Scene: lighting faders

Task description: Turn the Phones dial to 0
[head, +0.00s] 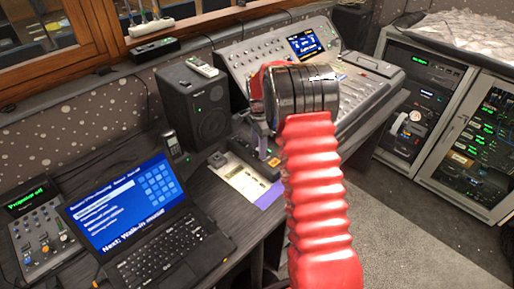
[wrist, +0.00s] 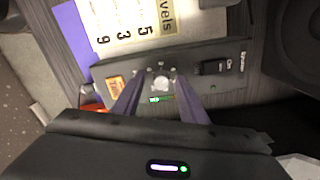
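A dark control box (wrist: 215,57) lies on the desk and fills the middle of the wrist view; in the head view it shows behind my gripper (head: 248,160). A small pale round dial (wrist: 160,83) sits on it, beside a tiny green readout (wrist: 161,99). No Phones label or dial value is readable. My gripper (wrist: 159,84) points down at the box, its two grey-purple fingers apart on either side of the dial. I cannot tell whether the fingertips touch it. In the head view my red arm and dark wrist hide part of the box.
An orange button (wrist: 115,86) and a black switch (wrist: 213,67) sit on the same box. A paper levels sheet (wrist: 130,25) lies beside it. A laptop (head: 125,205), a speaker (head: 195,102) and a mixing console (head: 345,95) surround the spot.

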